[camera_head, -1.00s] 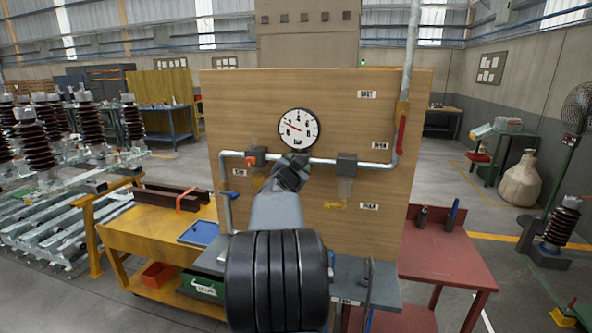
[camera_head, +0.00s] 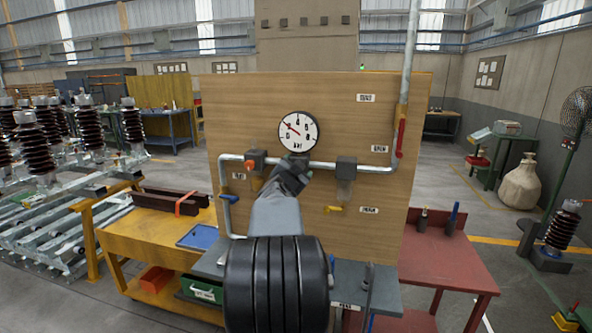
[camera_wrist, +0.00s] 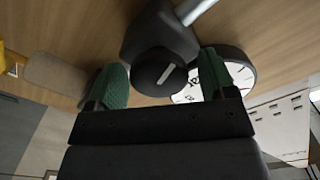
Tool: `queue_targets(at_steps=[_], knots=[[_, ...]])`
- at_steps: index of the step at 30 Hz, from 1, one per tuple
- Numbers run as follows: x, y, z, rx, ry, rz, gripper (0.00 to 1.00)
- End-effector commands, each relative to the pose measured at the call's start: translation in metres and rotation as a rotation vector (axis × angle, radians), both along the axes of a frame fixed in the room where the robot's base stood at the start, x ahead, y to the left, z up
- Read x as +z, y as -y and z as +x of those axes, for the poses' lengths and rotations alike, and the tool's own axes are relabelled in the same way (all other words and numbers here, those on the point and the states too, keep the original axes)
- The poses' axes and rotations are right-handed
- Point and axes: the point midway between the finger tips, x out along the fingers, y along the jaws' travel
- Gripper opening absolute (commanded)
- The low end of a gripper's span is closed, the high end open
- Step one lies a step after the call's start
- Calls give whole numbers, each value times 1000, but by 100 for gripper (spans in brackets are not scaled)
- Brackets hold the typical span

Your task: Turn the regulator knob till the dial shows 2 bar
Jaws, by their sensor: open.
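The round pressure dial (camera_head: 308,143) sits on the wooden panel above the pipe. Its red needle points to the upper left; the exact reading is too small to tell. My gripper (camera_head: 293,168) is just below the dial and hides the regulator in the head view. In the wrist view, the dark round knob (camera_wrist: 160,78) with a pale line mark lies between the green fingertips of my gripper (camera_wrist: 163,82). The fingers are open on either side of it, with visible gaps. Part of the dial face (camera_wrist: 238,78) shows behind the right finger.
The wooden panel (camera_head: 240,110) carries a grey pipe (camera_head: 325,165), a valve with an orange part (camera_head: 256,160), a grey block (camera_head: 346,166) and a red lever (camera_head: 400,138). A yellow bench (camera_head: 150,238) stands left, a red table (camera_head: 440,262) right.

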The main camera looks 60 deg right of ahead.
Motion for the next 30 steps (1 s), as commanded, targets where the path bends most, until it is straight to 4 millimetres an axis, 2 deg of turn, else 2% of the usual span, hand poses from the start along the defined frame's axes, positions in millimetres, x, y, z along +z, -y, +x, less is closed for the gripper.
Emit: queue_targets(at_steps=[6, 10, 24, 30], knots=[[0, -1, 0, 0, 0, 0, 77], [0, -12, -3, 2, 0, -1, 77], [1, -98, -30, 4, 1, -1, 77], [1, -121, -38, 2, 0, -1, 77]])
